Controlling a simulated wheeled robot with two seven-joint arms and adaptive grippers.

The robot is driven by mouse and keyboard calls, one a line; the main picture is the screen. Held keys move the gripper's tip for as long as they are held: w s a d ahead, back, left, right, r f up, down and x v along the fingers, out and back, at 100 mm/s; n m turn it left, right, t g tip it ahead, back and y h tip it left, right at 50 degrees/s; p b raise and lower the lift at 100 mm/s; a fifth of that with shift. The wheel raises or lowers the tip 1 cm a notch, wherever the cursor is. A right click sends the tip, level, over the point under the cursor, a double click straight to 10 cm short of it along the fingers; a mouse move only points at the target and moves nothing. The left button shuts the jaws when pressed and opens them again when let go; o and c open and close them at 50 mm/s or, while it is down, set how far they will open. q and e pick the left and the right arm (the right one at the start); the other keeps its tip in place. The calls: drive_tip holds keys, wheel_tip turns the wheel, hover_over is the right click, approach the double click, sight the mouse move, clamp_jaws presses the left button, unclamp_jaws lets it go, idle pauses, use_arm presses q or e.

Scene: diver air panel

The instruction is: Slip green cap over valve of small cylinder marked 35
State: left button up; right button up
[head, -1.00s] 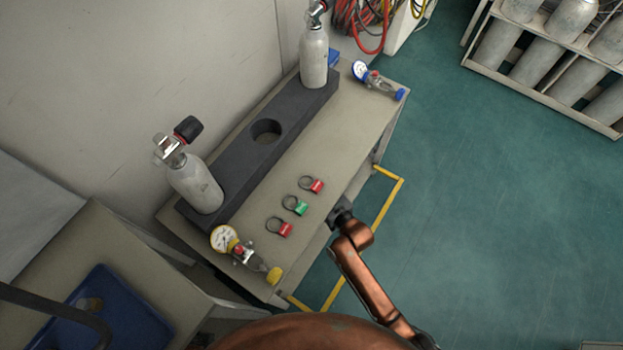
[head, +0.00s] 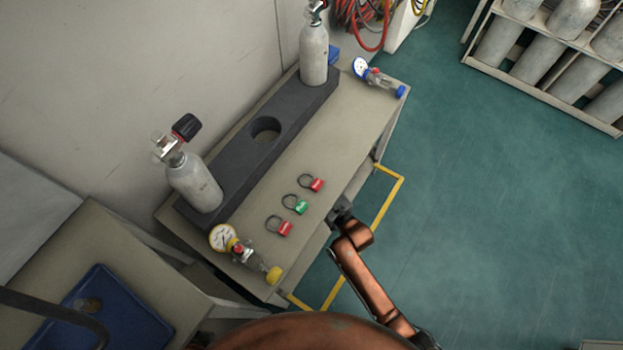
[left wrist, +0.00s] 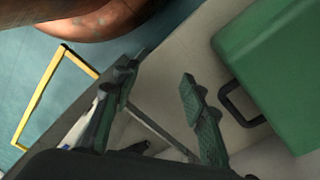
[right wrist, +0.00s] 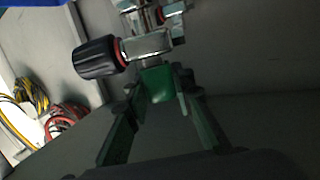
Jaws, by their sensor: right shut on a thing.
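In the right wrist view, my right gripper (right wrist: 160,112) is shut on a small green cap (right wrist: 156,82). The cap is against a silver valve (right wrist: 148,46) with a black knob (right wrist: 97,57); I cannot tell how far it covers the valve. In the head view, a small grey cylinder (head: 314,55) stands at the block's far end, its valve cut by the top edge. Another small cylinder (head: 194,183) with a black knob stands at the near end. No number is readable. My left gripper (left wrist: 158,82) is open and empty in the left wrist view, beside a green case (left wrist: 275,65).
The dark block (head: 235,150) has an empty hole between the cylinders. Two red-tagged rings and a green-tagged ring (head: 300,206) lie on the table (head: 350,130). Hoses (head: 365,25) hang behind.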

drive_tip(key=shift+r, duration=0.1)
drive_tip(key=shift+f, duration=0.55)
idle(0.5)
drive_tip(key=o, duration=0.8)
drive_tip(key=v, duration=1.2)
